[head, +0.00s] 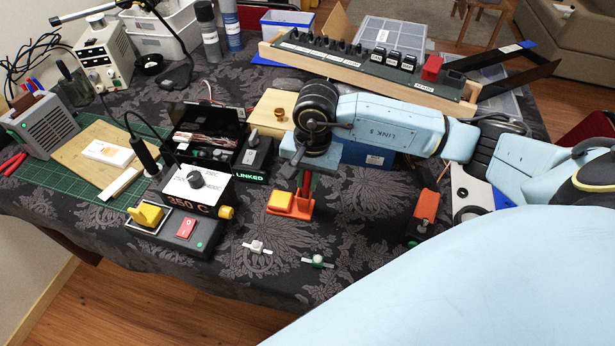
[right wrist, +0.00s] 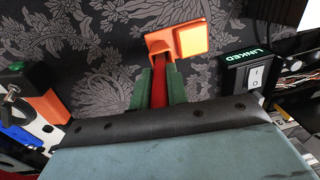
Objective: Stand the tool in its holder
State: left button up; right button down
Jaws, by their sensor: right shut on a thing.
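My right gripper (head: 303,180) points down at the middle of the table. It is shut on a red tool (right wrist: 160,85), which shows between its two green fingers in the right wrist view. An orange holder (head: 290,208) with a lighter orange square block stands on the cloth directly below the gripper. The holder also shows beyond the fingertips in the right wrist view (right wrist: 178,40). The red tool's lower end meets or overlaps the holder in both views. I cannot tell whether it is seated. The fingers hide part of the tool. My left gripper is out of view.
A dark box marked LINKED (head: 255,155) stands close behind. An orange-and-black device (head: 424,215) stands right. Two small connectors (head: 257,247) lie in front on mostly clear cloth.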

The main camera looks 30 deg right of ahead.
jog(key=shift+f+b, duration=0.3)
jog(key=shift+f, duration=0.15)
jog(key=c, duration=1.3)
grip_release()
jog(key=shift+r, duration=0.1)
jog(key=r, duration=0.9)
jog(key=r+p, duration=0.1)
jog(key=r, duration=0.3)
jog(key=shift+s+d+r, duration=0.15)
jog(key=shift+s+d, duration=0.25)
